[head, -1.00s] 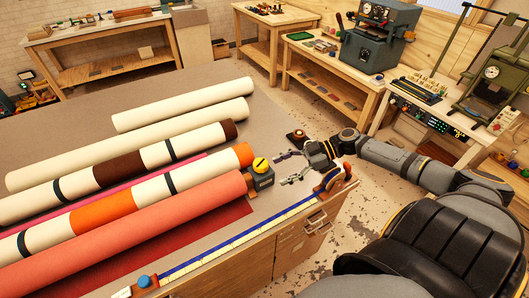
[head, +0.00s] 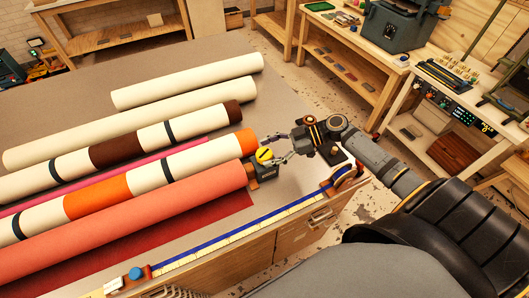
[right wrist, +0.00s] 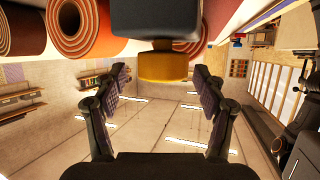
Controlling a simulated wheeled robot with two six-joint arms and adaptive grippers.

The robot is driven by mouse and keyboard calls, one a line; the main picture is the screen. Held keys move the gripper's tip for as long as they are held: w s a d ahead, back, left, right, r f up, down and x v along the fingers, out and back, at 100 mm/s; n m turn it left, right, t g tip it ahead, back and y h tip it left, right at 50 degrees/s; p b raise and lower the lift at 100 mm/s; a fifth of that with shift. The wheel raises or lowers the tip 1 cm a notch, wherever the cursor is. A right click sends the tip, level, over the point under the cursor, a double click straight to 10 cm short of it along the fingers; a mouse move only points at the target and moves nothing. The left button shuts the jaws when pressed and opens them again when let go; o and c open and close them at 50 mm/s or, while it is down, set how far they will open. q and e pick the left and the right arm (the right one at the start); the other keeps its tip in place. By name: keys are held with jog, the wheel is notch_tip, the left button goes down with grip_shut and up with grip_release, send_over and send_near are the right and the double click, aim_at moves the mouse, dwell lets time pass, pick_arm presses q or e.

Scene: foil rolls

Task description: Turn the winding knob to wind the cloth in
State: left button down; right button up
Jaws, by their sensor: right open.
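The winding knob (head: 265,155) is a yellow disc with a dark slot line, on a dark box (head: 264,170) at the end of the striped roll (head: 155,172). In the right wrist view the knob (right wrist: 163,65) lies between and a little beyond the fingertips. My right gripper (head: 275,149) is open, its fingers reaching from the right to either side of the knob. It also shows in the right wrist view (right wrist: 159,75). I cannot tell whether a finger touches. A coral roll (head: 130,225) lies in front, with dark red cloth (head: 238,203) beside it. My left gripper is out of view.
More rolls, one cream (head: 190,80), lie behind on the grey table top (head: 60,100). A blue-edged measuring strip (head: 235,238) runs along the front edge to an orange holder (head: 343,177). Side benches (head: 335,50) stand beyond the floor gap.

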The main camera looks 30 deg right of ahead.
jog(key=shift+w+a, duration=0.15)
jog(key=shift+a, duration=0.35)
jog(key=shift+a+f, duration=0.1)
jog(key=shift+a, duration=0.15)
jog(key=shift+a+f, duration=0.1)
jog(key=shift+a, duration=0.05)
jog(key=shift+c, duration=0.5)
jog(key=c, duration=1.1)
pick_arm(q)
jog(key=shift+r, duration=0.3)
pick_arm(e)
jog(key=shift+o, duration=0.2)
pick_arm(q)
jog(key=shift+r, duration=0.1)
